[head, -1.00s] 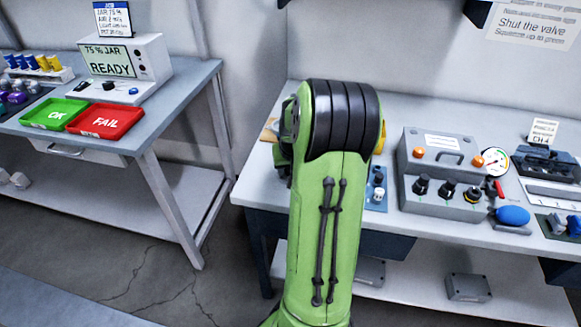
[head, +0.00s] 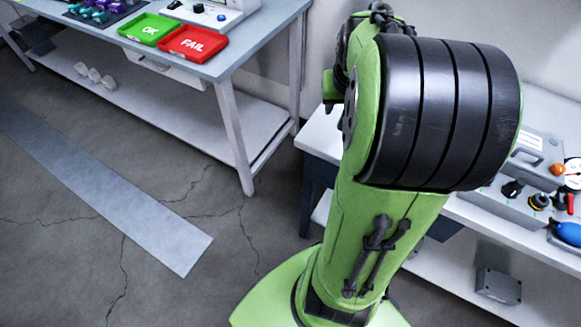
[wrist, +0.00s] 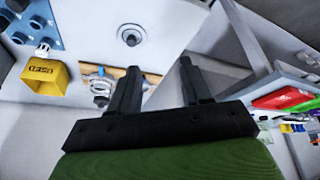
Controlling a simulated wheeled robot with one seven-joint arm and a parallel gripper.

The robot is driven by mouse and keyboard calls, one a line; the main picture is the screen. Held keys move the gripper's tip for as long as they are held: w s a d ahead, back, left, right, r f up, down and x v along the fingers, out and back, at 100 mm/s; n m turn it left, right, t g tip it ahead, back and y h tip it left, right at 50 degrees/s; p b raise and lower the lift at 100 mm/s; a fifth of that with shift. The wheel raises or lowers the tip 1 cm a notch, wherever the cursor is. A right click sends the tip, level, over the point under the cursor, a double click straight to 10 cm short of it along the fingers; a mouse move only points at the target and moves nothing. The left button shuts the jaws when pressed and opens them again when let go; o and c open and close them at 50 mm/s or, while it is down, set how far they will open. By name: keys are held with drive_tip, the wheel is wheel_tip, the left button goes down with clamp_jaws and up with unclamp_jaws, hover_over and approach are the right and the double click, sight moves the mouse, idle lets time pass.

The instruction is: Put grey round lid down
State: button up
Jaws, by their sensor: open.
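A pale grey round lid (wrist: 130,35) with a dark knob on top lies on the white bench top, near the top middle of the wrist view. My gripper (wrist: 160,67) is open and empty, its two dark fingers apart. The lid is beyond the fingertips, up and left of the gap between them, and not touched. In the head view my green arm blocks the gripper and the lid.
A yellow bin (wrist: 45,75), a blue holed rack (wrist: 32,22) and a wooden board (wrist: 152,77) with a clear jar-like item are on the bench. Green OK (head: 147,28) and red FAIL (head: 194,43) trays sit on the other table.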

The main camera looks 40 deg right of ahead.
drive_tip(key=s+a+r+n+t, duration=0.1)
drive_tip(key=a+r+n, duration=0.25)
drive_tip(key=a, duration=1.05)
drive_tip(key=s+a+n+t+y, duration=0.1)
drive_tip(key=s+a+n+y, duration=0.2)
drive_tip(key=s+a, duration=0.6)
drive_tip(key=shift+s+a+n, duration=0.3)
drive_tip(key=shift+a+n, duration=0.05)
drive_tip(key=shift+a, duration=0.3)
wheel_tip(320, 180, up, 12)
drive_tip(key=p, duration=1.1)
drive_tip(key=shift+f+p, duration=0.2)
drive_tip(key=shift+p, duration=0.1)
